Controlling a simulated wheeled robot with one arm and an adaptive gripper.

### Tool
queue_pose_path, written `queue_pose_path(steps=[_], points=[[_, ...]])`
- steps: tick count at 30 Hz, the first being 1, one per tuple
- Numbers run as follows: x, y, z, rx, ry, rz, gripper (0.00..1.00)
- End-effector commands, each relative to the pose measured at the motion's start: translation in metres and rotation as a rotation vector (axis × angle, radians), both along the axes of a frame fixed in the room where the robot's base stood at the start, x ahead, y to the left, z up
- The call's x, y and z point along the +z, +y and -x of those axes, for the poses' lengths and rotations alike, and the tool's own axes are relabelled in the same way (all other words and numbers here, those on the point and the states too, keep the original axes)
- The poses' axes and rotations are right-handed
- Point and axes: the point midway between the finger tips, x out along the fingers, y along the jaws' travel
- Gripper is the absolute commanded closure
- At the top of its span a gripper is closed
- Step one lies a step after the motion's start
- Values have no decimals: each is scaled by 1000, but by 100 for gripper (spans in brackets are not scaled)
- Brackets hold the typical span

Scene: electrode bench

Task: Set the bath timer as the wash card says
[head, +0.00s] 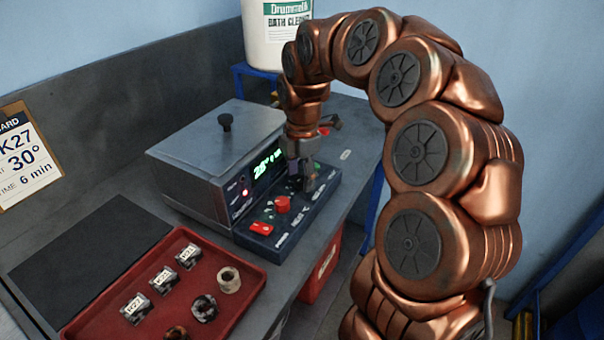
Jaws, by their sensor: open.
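The wash card (28,160) hangs on a clipboard at the left wall, cut off by the picture edge. I can read "K27", "30°" and "TIME 6 min" on it. The bath (212,150) is a grey metal box with a closed lid and a black lid knob. Its green display (268,165) is partly covered by my arm; its digits are hard to read. The dark control panel (318,208) in front has a red knob (283,204) and a red switch (262,228). My gripper (306,188) is open, pointing down over the panel's right part, hiding any control there.
A red tray (238,306) at the front holds several tagged metal blocks and metal rings. A dark mat (88,262) lies left of it. A white bath cleaner tub (262,38) stands behind the bench. A red bin (326,265) is below the bench's right edge.

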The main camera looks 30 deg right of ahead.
Motion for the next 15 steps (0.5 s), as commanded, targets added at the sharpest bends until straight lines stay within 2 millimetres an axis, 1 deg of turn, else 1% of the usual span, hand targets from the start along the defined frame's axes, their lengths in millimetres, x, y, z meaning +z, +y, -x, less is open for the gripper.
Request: queue_pose_path(steps=[3,11,13,15], points=[[-4,0,0,0,1,0,42],[-5,0,0,-1,0,0,42],[-5,0,0,-1,0,0,47],[-5,0,0,-1,0,0,54]])
